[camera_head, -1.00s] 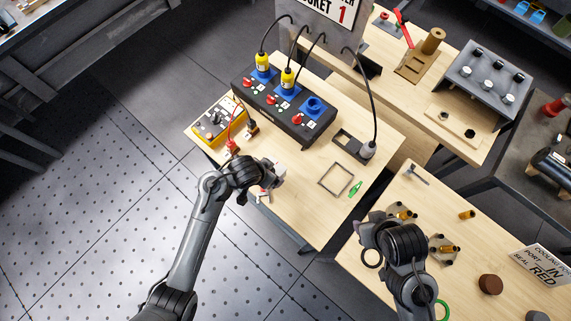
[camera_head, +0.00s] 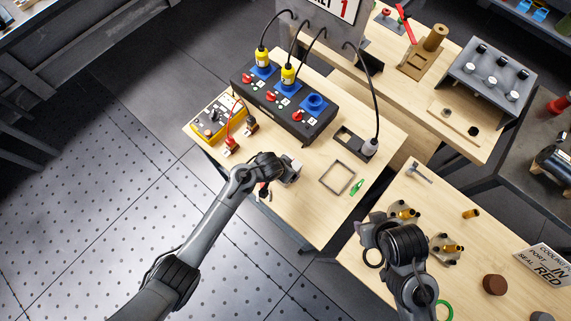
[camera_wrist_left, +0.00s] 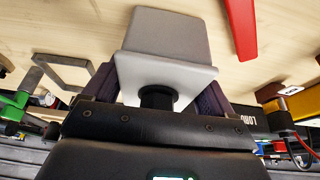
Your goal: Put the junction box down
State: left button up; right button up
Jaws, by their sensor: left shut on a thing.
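The junction box (camera_head: 291,171) is a pale grey box held at the end of my left arm, over the left bench. In the left wrist view the box (camera_wrist_left: 165,35) has a flat flange facing me and sits between the two dark fingers. My left gripper (camera_wrist_left: 157,95) is shut on it. I cannot tell whether the box touches the bench top. A thin grey square frame (camera_head: 337,178) lies on the bench to the right of the box. My right arm is over the right bench; its gripper (camera_head: 400,243) does not show its fingers clearly.
A black socket panel (camera_head: 280,108) with yellow plugs and a yellow control box (camera_head: 215,120) stand behind. A red-handled item (camera_wrist_left: 240,28) lies beside the box. A green piece (camera_head: 356,188) lies by the frame. Bare wood lies in front of the frame.

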pick_arm(q)
jog(key=shift+f, duration=0.15)
jog(key=o, duration=1.1)
